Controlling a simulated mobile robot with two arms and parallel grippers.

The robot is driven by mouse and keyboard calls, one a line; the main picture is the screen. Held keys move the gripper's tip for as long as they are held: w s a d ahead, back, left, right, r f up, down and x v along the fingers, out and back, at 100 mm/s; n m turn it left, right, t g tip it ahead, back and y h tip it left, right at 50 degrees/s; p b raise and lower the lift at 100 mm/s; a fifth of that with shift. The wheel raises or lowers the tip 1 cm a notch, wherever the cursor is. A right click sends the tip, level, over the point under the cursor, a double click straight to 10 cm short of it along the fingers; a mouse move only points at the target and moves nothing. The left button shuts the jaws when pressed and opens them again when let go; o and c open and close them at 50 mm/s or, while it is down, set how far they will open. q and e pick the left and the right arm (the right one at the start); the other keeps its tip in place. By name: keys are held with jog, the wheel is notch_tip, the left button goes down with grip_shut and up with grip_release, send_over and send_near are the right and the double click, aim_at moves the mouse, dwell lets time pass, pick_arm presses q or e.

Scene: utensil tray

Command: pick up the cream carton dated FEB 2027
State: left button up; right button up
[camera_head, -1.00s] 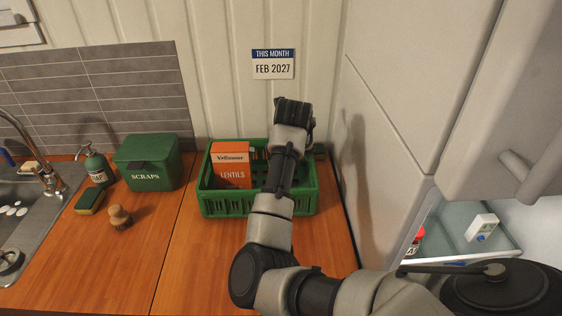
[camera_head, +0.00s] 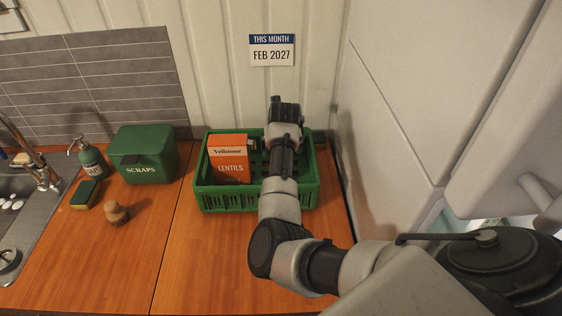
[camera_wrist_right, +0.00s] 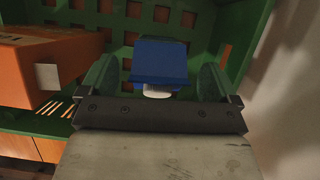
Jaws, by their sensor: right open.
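The right gripper (camera_wrist_right: 157,72) is open inside the green crate in the right wrist view. Between its two fingers is an item with a blue top (camera_wrist_right: 160,60) and a small white part below it. It may be a carton, but no date shows on it. I cannot tell whether the fingers touch it. In the head view my right arm reaches over the green crate (camera_head: 228,201) and hides this item and the fingertips. A wall sign (camera_head: 272,50) reads THIS MONTH, FEB 2027. The left gripper is not in view.
An orange lentils box (camera_head: 229,163) stands in the crate's left part, also left of the gripper in the wrist view (camera_wrist_right: 45,70). A green scraps bin (camera_head: 143,155), soap bottle (camera_head: 92,162), sponge (camera_head: 85,194) and brush (camera_head: 116,213) stand further left. The front counter is clear. Pale cabinets are at right.

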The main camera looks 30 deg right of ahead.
jog(key=shift+x, duration=1.3)
jog(key=shift+r, duration=0.1)
jog(key=c, duration=1.2)
